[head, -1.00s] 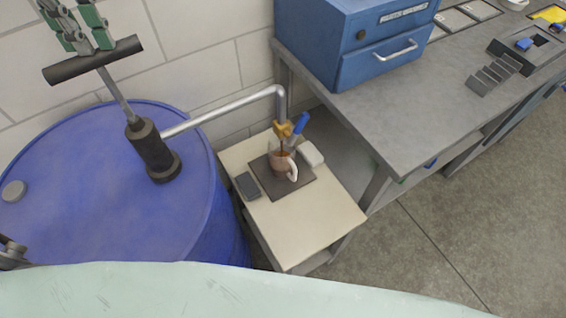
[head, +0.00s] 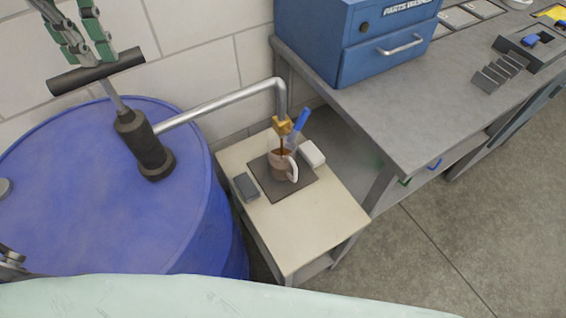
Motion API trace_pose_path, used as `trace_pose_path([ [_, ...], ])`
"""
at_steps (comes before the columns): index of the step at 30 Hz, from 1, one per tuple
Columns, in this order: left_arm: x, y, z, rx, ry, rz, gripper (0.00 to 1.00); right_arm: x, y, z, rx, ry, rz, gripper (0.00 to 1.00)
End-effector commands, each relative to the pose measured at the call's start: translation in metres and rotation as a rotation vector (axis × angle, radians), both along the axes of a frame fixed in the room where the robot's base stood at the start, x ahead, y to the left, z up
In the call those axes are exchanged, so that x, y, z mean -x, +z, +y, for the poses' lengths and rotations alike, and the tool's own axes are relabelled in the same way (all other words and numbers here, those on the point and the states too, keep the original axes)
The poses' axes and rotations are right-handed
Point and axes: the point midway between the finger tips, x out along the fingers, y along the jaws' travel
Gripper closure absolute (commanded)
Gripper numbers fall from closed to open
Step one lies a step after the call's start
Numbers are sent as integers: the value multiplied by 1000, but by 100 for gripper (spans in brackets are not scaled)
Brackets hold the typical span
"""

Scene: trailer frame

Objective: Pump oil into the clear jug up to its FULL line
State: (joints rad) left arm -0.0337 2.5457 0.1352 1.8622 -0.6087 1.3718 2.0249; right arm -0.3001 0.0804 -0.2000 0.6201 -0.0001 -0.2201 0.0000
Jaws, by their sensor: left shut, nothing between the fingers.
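The clear jug (head: 281,166) with a pale handle stands upright on a dark square mat (head: 264,184) on a small cream table. It has brown oil in it; its FULL line is too small to read. A thin brown stream runs from the yellow-brown spout tip (head: 282,126) down into the jug. A grey pipe (head: 222,102) joins the spout to the dark pump (head: 143,145) on the blue drum. My left gripper (head: 82,52), with green pads, is shut with its fingertips at the pump's dark crossbar handle (head: 97,71). My right gripper is not in view.
The blue drum (head: 75,195) stands left of the cream table (head: 300,235). A dark box (head: 247,186), a white block (head: 312,154) and a blue stick-like item (head: 300,120) are near the jug. A grey bench (head: 400,120) with a blue parts washer stands right.

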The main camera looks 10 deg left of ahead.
Motion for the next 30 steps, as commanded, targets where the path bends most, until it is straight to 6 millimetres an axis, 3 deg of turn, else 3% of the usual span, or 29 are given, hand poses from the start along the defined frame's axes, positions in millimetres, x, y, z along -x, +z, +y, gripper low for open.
trace_pose_path([
  [21,1,-41,0,2,-1,4,100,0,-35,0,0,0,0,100],
  [30,0,-22,0,2,-1,3,100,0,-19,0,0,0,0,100],
])
